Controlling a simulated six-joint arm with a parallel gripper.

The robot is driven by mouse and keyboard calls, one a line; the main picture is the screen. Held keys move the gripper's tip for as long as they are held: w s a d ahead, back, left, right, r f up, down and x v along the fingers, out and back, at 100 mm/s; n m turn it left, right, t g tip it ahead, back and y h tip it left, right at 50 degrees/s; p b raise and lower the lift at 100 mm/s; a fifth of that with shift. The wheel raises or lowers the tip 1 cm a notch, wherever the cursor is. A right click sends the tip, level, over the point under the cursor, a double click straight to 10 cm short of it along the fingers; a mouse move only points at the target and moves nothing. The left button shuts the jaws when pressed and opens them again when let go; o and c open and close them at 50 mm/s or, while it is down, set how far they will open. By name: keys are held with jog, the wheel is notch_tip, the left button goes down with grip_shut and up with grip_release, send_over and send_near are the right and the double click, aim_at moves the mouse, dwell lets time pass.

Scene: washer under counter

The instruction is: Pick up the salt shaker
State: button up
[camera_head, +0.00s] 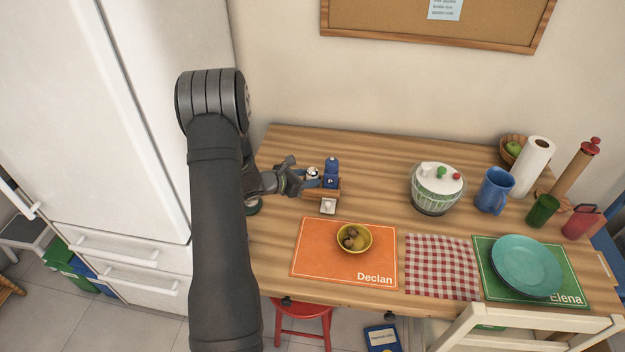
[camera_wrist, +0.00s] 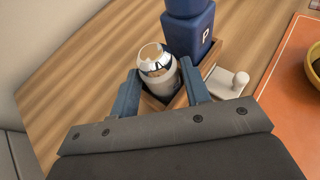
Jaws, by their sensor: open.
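The salt shaker (camera_wrist: 154,72) has a shiny silver dome top and a pale body with a dark letter, partly hidden. It stands in a small wooden caddy (camera_wrist: 148,101), beside a blue pepper container (camera_wrist: 189,32) marked "P". My gripper (camera_wrist: 158,80) is open, with one blue-grey finger on each side of the shaker. I cannot tell whether either finger touches it. In the head view the shaker (camera_head: 313,171) shows left of the blue container (camera_head: 331,174), with my gripper (camera_head: 304,181) reaching in from the left.
A small white lidded holder (camera_head: 328,206) sits just in front of the caddy. An orange placemat (camera_head: 312,262) with a yellow bowl (camera_head: 354,239) lies nearer. A white-lidded bowl (camera_head: 437,188) and blue pitcher (camera_head: 494,190) stand to the right. The table behind the caddy is clear.

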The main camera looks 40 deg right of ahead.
jog(key=shift+d+f, duration=0.1)
jog(key=shift+d, duration=0.15)
jog(key=c, duration=0.7)
